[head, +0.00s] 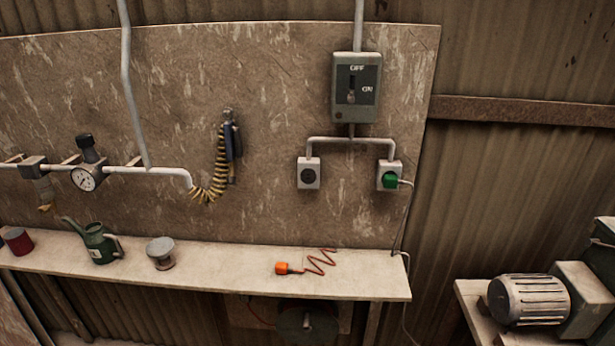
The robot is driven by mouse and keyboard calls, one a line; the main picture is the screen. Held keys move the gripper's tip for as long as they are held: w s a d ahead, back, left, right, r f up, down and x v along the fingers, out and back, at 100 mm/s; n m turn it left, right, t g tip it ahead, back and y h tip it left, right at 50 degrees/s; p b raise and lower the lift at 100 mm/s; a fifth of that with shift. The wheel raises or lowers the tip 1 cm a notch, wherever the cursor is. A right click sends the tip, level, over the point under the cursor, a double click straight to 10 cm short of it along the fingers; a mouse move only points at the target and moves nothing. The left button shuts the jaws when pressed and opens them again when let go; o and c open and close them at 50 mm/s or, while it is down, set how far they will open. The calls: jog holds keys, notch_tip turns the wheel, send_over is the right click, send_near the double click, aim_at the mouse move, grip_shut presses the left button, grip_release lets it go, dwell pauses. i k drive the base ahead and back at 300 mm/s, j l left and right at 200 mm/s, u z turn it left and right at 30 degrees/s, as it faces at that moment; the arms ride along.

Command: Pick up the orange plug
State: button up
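The orange plug (282,268) lies on the pale wall shelf (220,274), right of its middle. An orange-red zigzag cord (319,262) runs from the plug to the right along the shelf. Above it on the board, a grey socket (308,173) is empty. A second socket (389,167) to its right holds a green plug (389,181) with a pale cable. My gripper does not show in this view.
A green oil can (97,243), a small round tin (160,253) and a red can (18,241) stand on the shelf's left half. A switch box (356,87) hangs above the sockets. A motor (528,299) sits at lower right. The shelf around the orange plug is clear.

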aim_at(282, 268)
jog(key=i+j+u, duration=0.45)
jog(key=i+j, duration=0.6)
jog(key=i, duration=0.1)
